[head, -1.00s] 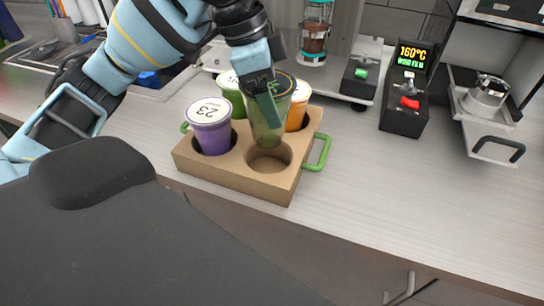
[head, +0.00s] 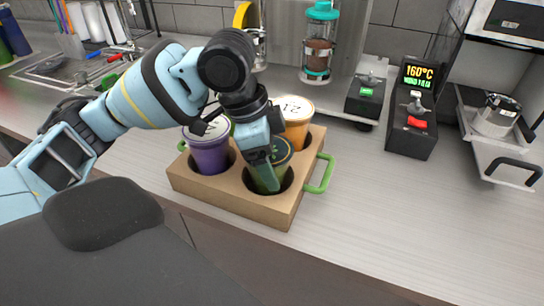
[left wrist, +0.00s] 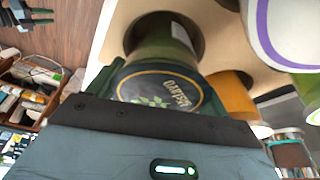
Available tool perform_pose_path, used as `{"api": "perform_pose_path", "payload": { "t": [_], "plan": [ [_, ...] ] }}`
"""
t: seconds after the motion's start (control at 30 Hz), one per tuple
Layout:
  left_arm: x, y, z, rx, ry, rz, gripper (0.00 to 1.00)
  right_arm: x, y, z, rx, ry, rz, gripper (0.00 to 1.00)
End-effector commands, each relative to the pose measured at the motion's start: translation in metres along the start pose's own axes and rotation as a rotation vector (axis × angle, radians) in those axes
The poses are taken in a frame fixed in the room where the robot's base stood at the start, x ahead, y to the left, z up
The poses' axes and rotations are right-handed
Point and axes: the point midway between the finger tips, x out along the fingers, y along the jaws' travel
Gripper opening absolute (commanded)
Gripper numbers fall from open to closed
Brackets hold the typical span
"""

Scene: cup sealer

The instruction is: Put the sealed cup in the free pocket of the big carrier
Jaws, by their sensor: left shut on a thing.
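The big carrier (head: 232,204) is a tan block with round pockets and green side handles on the counter. My left gripper (head: 262,170) is shut on the sealed cup (head: 284,152), a green cup with a dark printed lid. The cup stands upright in the front right pocket, its lower part hidden by the carrier. The left wrist view shows its lid (left wrist: 160,88) close between the fingers. A purple cup (head: 209,155) fills the front left pocket and an orange cup (head: 297,128) the back right one. My arm mostly hides the back left pocket. My right gripper is out of view.
Behind the carrier stand a teal-topped glass press (head: 318,45) and a small black box with a green button (head: 367,95). A black control unit reading 160°C (head: 411,125) is farther right. The counter right of the carrier (head: 400,205) is clear.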

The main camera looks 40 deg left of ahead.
Motion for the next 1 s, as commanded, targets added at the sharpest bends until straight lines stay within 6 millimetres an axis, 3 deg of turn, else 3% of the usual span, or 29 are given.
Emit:
{"api": "perform_pose_path", "payload": {
  "t": [0.3, 0.33, 0.47, 0.8, 1.0],
  "plan": [
    [0.000, 0.000, 0.000, 0.000, 0.004, -0.003, 0.43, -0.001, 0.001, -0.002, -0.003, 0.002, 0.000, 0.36],
    [0.000, 0.000, 0.000, 0.000, 0.003, -0.002, 0.82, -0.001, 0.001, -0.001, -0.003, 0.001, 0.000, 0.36],
    [0.000, 0.000, 0.000, 0.000, 0.002, -0.002, 1.00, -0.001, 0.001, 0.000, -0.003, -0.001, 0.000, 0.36],
    [-0.003, -0.001, -0.001, 0.000, 0.002, -0.003, 1.00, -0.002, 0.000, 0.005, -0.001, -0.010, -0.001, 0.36],
    [-0.037, -0.001, -0.002, -0.001, 0.006, -0.008, 1.00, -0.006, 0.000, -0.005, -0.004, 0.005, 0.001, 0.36]
  ]
}}
